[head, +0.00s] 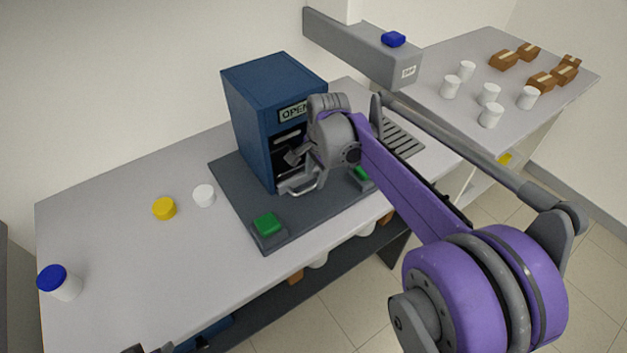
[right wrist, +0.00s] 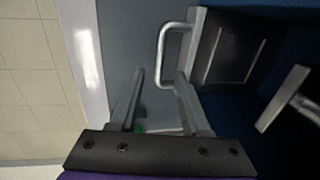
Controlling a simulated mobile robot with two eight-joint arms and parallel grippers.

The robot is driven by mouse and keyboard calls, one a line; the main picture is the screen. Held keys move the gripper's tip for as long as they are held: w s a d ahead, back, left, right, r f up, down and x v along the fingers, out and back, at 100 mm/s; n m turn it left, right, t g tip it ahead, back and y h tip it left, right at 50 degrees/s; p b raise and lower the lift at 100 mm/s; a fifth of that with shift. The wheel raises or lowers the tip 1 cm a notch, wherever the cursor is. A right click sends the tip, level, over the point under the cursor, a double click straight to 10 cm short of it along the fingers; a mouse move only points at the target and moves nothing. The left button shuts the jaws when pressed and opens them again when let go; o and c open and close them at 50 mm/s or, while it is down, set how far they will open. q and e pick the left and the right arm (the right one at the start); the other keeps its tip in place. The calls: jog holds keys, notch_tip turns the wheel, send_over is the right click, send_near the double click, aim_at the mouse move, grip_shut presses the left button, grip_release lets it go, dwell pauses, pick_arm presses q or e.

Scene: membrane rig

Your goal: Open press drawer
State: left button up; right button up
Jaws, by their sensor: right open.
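The blue press (head: 255,110) with an "OPEN" sign stands on a dark mat on the bench. Its drawer handle (head: 305,188) is a pale bar low at the front; the handle (right wrist: 168,50) also shows in the right wrist view. There the drawer's dark tray (right wrist: 228,48) shows behind its grey front, so the drawer appears at least partly out. A dark part at the bottom edge may be my left gripper (head: 150,348).
A second grey bar (right wrist: 285,98) sticks out of the press. Green buttons (head: 268,223) are on the mat (head: 235,205). A yellow lid (head: 164,208), a white cap (head: 203,195) and a blue-lidded jar (head: 58,282) stand left. The bench between them is clear.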

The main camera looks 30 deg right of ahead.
aim_at(313, 185)
jog(key=shift+w+f, duration=0.15)
jog(key=shift+f, duration=0.65)
jog(key=shift+w+f, duration=0.1)
jog(key=shift+f, duration=0.65)
jog(key=shift+c, duration=0.2)
grip_shut()
